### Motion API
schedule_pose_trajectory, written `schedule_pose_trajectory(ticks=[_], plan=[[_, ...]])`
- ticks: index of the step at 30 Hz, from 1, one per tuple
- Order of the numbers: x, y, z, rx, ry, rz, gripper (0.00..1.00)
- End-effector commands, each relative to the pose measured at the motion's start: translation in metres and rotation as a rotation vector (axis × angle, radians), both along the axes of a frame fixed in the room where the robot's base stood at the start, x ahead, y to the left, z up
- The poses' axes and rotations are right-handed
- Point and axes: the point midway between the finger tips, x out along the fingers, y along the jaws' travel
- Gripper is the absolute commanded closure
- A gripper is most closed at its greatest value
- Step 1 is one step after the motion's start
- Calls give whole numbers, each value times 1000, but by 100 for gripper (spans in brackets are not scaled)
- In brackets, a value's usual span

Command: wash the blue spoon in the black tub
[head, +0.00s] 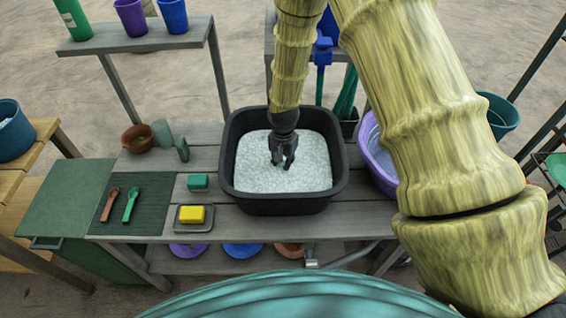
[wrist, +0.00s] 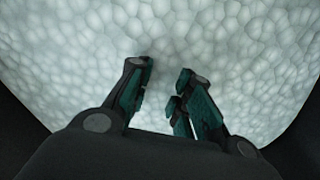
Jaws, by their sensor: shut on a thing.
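The black tub (head: 283,204) stands on the grey slatted bench, filled with white foam (head: 255,165). My gripper (head: 283,163) points down into the middle of the tub, with its fingertips at the foam. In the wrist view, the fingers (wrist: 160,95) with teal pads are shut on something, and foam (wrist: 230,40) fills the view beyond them. What they hold is hidden in the foam or between the fingers. No blue spoon can be made out in either view.
A brown spoon (head: 110,204) and a green spoon (head: 131,204) lie on the ribbed board left of the tub. A yellow sponge (head: 191,215) and a green block (head: 198,182) lie nearer the tub. A purple basin (head: 378,165) stands close on its right.

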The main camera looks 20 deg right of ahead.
Motion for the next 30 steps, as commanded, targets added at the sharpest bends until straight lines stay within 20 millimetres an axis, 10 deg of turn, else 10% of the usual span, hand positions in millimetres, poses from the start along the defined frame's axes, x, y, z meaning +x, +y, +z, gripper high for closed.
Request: schedule_pose_trajectory(ticks=[30], plan=[[0, 0, -14, 0, 0, -1, 93]])
